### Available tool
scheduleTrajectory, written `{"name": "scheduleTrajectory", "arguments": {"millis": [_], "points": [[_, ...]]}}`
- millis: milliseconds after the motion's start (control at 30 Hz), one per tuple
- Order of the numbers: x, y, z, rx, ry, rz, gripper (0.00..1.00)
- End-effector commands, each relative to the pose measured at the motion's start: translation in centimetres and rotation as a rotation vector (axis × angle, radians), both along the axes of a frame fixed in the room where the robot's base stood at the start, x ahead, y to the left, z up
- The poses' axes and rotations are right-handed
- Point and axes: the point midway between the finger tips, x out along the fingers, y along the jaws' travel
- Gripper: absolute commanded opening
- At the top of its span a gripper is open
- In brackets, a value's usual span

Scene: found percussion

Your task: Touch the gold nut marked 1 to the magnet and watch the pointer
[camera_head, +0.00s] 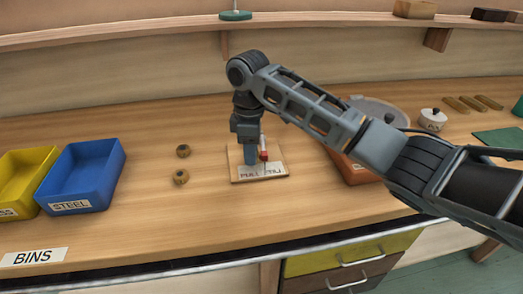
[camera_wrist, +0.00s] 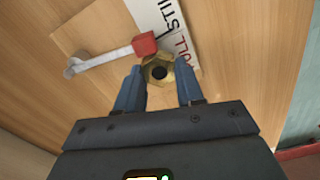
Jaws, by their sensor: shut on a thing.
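My gripper (camera_wrist: 160,88) is shut on a gold nut (camera_wrist: 147,75), a brass-coloured hex piece with a dark hole; no number shows on it. The red magnet (camera_wrist: 144,44) is at the end of a pale arm (camera_wrist: 105,58) over a wooden board. The nut is right beside the magnet in the wrist view; I cannot tell whether they touch. A white card on the board (camera_wrist: 170,22) reads PULL and STILL. In the head view my gripper (camera_head: 251,160) is low over the board (camera_head: 238,176), left of the magnet (camera_head: 263,155). The gripper hides the nut there.
Two more nuts, one (camera_head: 183,150) behind the other (camera_head: 181,177), lie left of the board. A blue STEEL bin (camera_head: 88,190) and a yellow bin (camera_head: 22,202) stand farther left. A white lidded pot (camera_head: 432,120) stands at right. The bench front is clear.

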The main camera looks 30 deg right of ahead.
Motion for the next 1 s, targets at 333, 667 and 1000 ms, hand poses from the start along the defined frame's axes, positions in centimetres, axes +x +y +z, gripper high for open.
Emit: {"name": "scheduleTrajectory", "arguments": {"millis": [333, 667, 1000], "points": [[-0.1, -0.5, 0.1, 0.000, 0.000, 0.000, 0.03], [-0.3, -0.9, 0.1, -0.001, -0.001, 0.000, 0.03], [-0.4, -1.3, 0.0, 0.000, 0.000, 0.000, 0.03]]}}
